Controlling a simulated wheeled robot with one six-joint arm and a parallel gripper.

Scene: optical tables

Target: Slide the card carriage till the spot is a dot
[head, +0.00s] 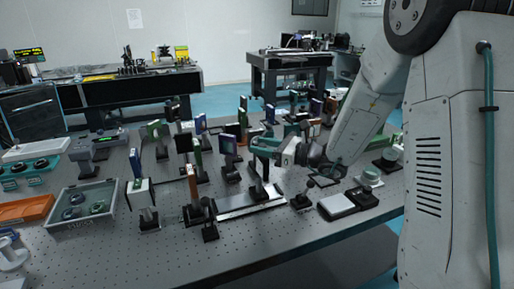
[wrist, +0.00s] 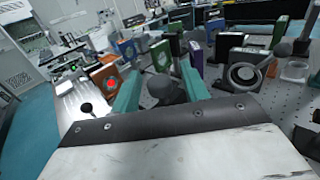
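My gripper (head: 262,149) has two teal fingers, which stand apart above the pale rail (head: 248,208) in the head view. A dark post on a carriage (head: 258,190) stands on the rail just below them. In the wrist view my gripper (wrist: 160,72) has a dark rounded piece (wrist: 168,90) between its fingers; I cannot tell whether they touch it. An orange-brown framed plate (wrist: 108,72) stands upright left of the fingers, with a red round spot on its face. It shows nearly edge-on in the head view (head: 192,182). I cannot tell which piece is the card.
Several mounted optics crowd the table behind the rail. A white card on a post (head: 140,193) and a grey bin (head: 83,213) stand left. A black-knobbed stem (head: 310,184) and a flat pale-topped box (head: 337,205) are right of the rail.

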